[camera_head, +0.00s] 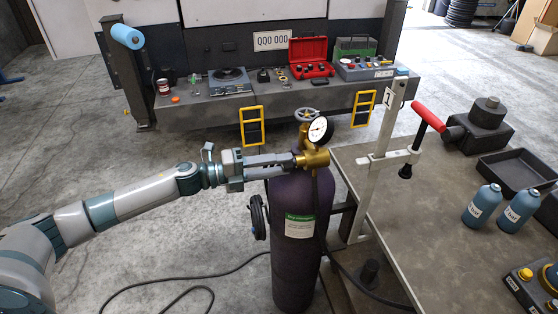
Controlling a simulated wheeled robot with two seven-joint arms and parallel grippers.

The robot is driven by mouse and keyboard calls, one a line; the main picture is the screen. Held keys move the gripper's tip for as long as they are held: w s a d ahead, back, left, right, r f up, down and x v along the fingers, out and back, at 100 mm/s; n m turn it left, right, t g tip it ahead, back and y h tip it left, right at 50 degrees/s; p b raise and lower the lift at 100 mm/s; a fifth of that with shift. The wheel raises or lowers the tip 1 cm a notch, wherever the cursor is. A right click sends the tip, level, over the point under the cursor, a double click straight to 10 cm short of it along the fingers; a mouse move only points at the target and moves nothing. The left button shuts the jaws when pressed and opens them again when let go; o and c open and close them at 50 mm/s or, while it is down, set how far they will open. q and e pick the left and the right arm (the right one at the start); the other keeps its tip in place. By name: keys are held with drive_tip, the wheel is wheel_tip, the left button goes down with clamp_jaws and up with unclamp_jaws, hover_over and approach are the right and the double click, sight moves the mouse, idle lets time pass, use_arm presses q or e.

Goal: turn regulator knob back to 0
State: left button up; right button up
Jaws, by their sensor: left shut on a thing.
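The regulator is a brass body (317,158) with a white round gauge (320,130) on top of a dark purple gas cylinder (293,245). My left gripper (293,160) reaches in from the left and is shut at the left side of the brass body, where the regulator knob sits. The fingers hide most of the knob, and its setting cannot be read. A grey valve handwheel (306,114) shows behind the gauge. The gauge needle is too small to read. My right gripper is not in view.
A grey workbench (385,240) with a red-handled clamp (428,117) stands right of the cylinder. Two blue bottles (482,205) and a black tray (515,174) are on it. A black hose runs over the floor. Behind is a bumper shelf (210,110) with tools and a red case (311,58).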

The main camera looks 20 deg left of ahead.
use_arm(q)
drive_tip(key=shift+n+p, duration=2.35)
drive_tip(key=shift+n, duration=4.65)
drive_tip(key=o, duration=1)
drive_tip(key=shift+o, duration=0.2)
drive_tip(key=shift+a, duration=0.15)
drive_tip(key=b+v, duration=0.8)
drive_tip(key=v, duration=0.9)
drive_tip(key=shift+a+f+b, duration=0.2)
drive_tip(key=shift+a+b, duration=0.05)
drive_tip(key=shift+b, duration=0.1)
